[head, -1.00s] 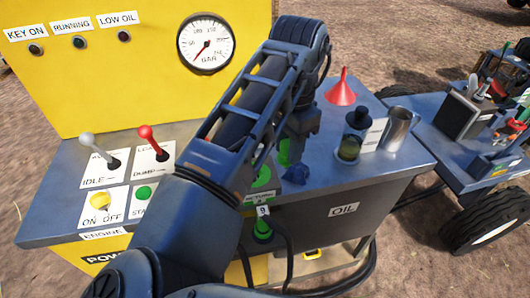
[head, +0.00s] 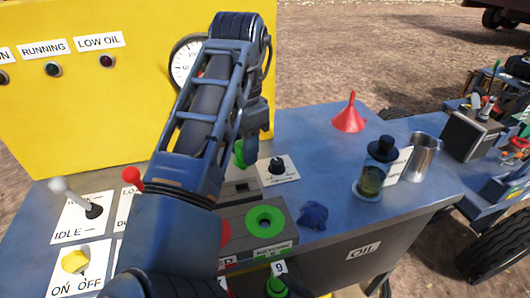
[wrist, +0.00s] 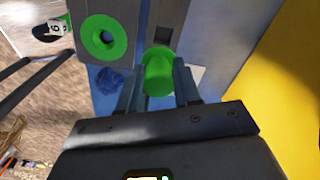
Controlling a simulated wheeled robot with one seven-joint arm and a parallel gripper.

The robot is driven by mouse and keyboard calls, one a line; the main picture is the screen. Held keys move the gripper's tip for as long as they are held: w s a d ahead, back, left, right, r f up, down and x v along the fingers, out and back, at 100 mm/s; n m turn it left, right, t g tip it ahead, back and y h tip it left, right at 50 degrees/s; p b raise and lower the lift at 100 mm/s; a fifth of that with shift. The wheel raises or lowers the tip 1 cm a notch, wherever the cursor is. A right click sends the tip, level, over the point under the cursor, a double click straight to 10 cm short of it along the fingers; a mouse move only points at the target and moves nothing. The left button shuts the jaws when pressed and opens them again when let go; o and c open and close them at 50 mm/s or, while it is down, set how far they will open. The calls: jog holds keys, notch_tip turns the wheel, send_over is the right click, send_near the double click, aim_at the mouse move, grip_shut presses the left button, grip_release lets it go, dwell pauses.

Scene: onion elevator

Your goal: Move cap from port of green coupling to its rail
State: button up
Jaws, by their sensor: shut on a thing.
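My gripper (head: 252,128) is shut on the green cap (head: 239,154). In the wrist view the cap (wrist: 158,74) sits between the two fingers (wrist: 158,88). The green port (head: 265,220) is an uncovered ring with a dark hole on the grey block at the counter's front; it also shows in the wrist view (wrist: 103,38). Behind that block is a grey rail (head: 238,188), partly hidden by my arm. In the wrist view, a dark square slot shows in the grey strip (wrist: 172,10) just beyond the cap. Whether the cap touches anything is unclear.
A crumpled blue cloth (head: 313,214) lies right of the green port. A black knob (head: 277,165) stands behind it. A red funnel (head: 349,117), a jar (head: 376,172) and a metal cup (head: 422,158) stand farther right. The yellow panel (head: 100,110) rises behind.

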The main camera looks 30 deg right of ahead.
aim_at(243, 168)
jog(key=shift+w+a+f, duration=0.15)
jog(key=shift+w+f, duration=0.05)
jog(key=shift+w, duration=0.25)
notch_tip(243, 168, down, 4)
jog(key=b, duration=0.4)
jog(key=shift+f, duration=0.2)
jog(key=shift+f+b, duration=0.45)
jog(key=shift+f, duration=0.3)
jog(key=shift+s+p, duration=0.1)
jog(key=shift+p, duration=0.35)
jog(key=shift+f, duration=1.1)
dwell(1.8)
jog(key=o, duration=1.5)
